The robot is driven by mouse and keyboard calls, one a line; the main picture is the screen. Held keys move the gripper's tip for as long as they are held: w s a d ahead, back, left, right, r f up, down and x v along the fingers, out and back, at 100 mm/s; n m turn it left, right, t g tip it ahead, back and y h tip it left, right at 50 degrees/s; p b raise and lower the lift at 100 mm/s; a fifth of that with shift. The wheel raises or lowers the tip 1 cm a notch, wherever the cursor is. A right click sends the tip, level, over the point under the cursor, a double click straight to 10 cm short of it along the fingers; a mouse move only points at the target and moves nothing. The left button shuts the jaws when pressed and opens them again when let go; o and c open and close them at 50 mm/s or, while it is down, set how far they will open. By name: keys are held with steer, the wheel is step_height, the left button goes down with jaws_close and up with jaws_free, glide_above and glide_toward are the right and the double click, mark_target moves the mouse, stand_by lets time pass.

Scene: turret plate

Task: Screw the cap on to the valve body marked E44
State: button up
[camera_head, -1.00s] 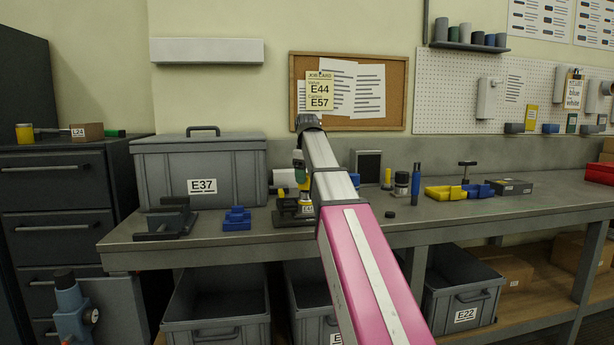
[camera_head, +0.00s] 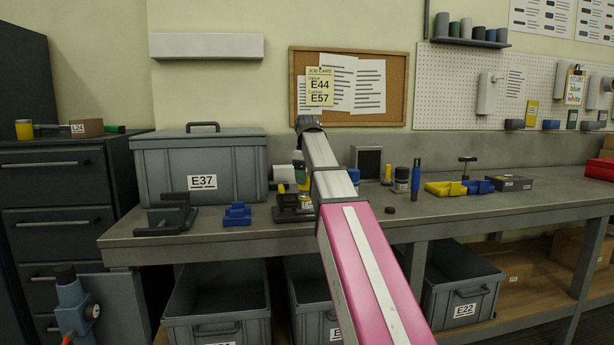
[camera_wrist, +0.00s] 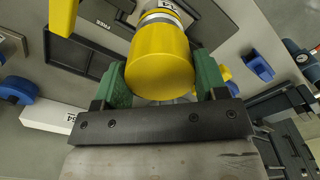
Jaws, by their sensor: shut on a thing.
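The yellow cap (camera_wrist: 160,65) sits between the green fingers of my gripper (camera_wrist: 163,82) in the wrist view, and the gripper is shut on it. Just beyond the cap is a silver ring and a pale label band on the valve body (camera_wrist: 165,16); only part of the marking shows, and it seems to end in 4. The cap is in line with the body, but I cannot tell how far it is threaded. In the head view my gripper (camera_head: 301,178) is over the bench, largely hidden by my arm. The job card (camera_head: 320,87) reads E44 and E57.
A grey bin marked E37 (camera_head: 200,168), a dark fixture (camera_head: 168,215) and a blue block (camera_head: 237,214) stand to the left. The bench front there is mostly clear.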

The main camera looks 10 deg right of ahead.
steer(key=shift+f, duration=0.7)
stand_by(1.2)
steer(key=o, duration=1)
steer(key=shift+r, duration=0.1)
